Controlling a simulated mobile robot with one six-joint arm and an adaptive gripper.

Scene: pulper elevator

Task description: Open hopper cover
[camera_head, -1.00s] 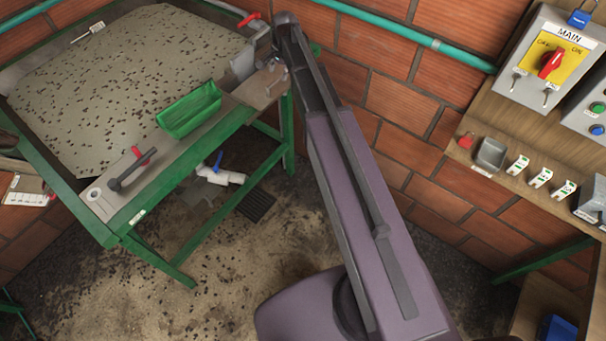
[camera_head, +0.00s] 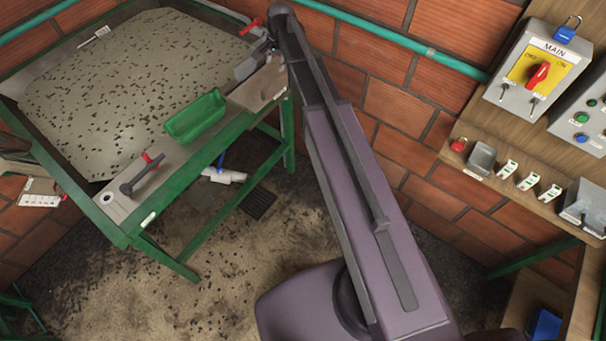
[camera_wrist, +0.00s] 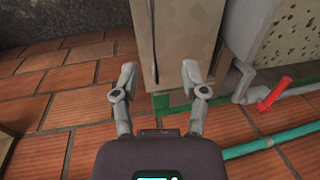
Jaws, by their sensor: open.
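My gripper (camera_wrist: 159,78) is open and empty in the wrist view, its two fingers apart. A beige-brown metal panel (camera_wrist: 180,45) with a dark slit lies just ahead of the fingers, with a visible gap before it. In the head view my arm reaches up to the right end of the green-framed table (camera_head: 165,212), and its tip is small and partly hidden there. I cannot tell for sure which part is the hopper cover.
A red valve handle (camera_wrist: 275,92) sits right of my fingers, near a teal pipe (camera_wrist: 262,146). The table holds a green tray (camera_head: 196,116), a red-tipped lever (camera_head: 143,172) and speckled grey material (camera_head: 120,85). A switch box (camera_head: 537,72) hangs at right.

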